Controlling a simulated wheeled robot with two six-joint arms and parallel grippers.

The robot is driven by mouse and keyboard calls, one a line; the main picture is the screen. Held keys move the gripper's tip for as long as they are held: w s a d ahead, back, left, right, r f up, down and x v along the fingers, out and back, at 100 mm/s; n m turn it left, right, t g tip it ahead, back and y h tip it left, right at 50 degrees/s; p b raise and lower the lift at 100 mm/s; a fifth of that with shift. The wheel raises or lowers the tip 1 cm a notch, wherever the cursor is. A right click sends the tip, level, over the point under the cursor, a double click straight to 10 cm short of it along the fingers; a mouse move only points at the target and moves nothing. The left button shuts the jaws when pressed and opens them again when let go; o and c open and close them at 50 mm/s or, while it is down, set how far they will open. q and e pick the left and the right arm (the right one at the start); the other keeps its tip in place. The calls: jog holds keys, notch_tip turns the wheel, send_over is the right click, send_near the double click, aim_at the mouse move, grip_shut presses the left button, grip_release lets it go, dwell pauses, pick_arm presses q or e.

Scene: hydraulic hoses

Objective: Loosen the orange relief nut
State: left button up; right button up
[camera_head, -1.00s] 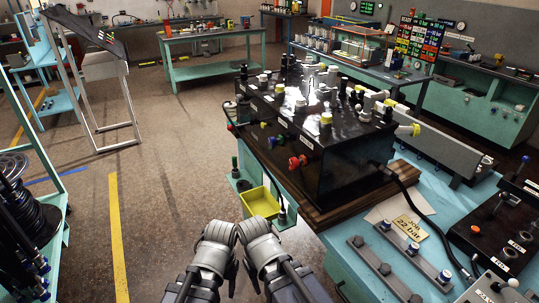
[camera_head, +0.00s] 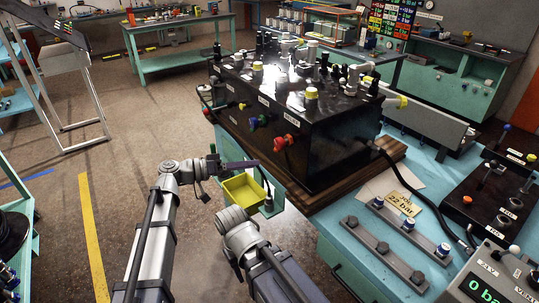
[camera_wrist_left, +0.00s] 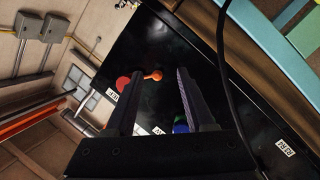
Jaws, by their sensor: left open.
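The relief fitting shows as a red knob (camera_head: 284,142) on the front of the black hydraulic block (camera_head: 330,150). In the left wrist view a small orange nut (camera_wrist_left: 154,75) sits beside a red disc (camera_wrist_left: 122,83). My left gripper (camera_head: 257,163) reaches in from the left, in front of the block and short of the red knob. In the left wrist view my left gripper (camera_wrist_left: 157,80) is open, with the orange nut seen between its fingertips and nothing held. My right arm shows at bottom centre, but its gripper does not show.
Green and blue knobs (camera_head: 254,122) sit left of the red one. A yellow bin (camera_head: 243,190) hangs below the block's front, under my left gripper. A card reading 22 bar (camera_head: 400,200) lies on the teal bench beside a hose. A gauge box (camera_head: 490,280) stands at lower right.

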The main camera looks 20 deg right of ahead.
pick_arm(q)
jog(key=w+d+r+h, duration=0.1)
jog(key=w+d+r, duration=0.1)
jog(key=d, duration=0.5)
jog(key=shift+w+d, duration=0.15)
jog(key=shift+d, duration=0.1)
jog(key=shift+c, duration=0.2)
grip_shut()
dwell(0.4)
